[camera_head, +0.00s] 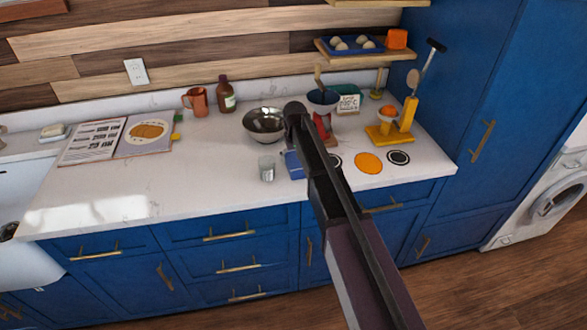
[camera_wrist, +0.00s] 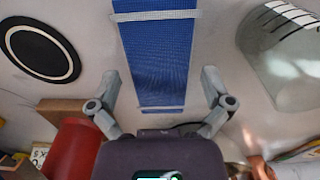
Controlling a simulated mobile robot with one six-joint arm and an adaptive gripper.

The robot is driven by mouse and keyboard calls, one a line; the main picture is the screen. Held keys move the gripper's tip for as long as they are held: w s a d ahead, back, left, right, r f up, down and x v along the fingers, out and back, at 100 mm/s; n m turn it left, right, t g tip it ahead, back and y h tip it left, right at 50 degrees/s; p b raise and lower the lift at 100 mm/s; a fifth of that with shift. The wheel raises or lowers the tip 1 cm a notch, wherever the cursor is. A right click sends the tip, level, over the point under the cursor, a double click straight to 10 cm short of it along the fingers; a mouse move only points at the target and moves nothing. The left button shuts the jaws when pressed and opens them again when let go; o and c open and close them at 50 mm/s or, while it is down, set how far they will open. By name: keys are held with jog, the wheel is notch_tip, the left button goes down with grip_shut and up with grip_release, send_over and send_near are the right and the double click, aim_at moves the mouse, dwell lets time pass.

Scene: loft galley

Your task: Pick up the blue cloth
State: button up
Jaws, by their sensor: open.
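The blue cloth (camera_wrist: 155,50) lies on the pale counter, a long strip with white bands across it. In the head view a part of the blue cloth (camera_head: 293,165) shows beside my arm, which hides the rest. In the wrist view my gripper (camera_wrist: 160,76) is open, with one finger on each side of the cloth's strip. Nothing is held between the fingers. I cannot tell whether the fingertips touch the counter. In the head view my arm hides the gripper.
A clear glass (camera_head: 266,170) stands just left of the cloth. A metal bowl (camera_head: 264,125) and a red object (camera_head: 322,124) stand behind.

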jog(key=shift+f+b, duration=0.4)
jog(key=shift+f, duration=0.3)
jog(key=c, duration=0.9)
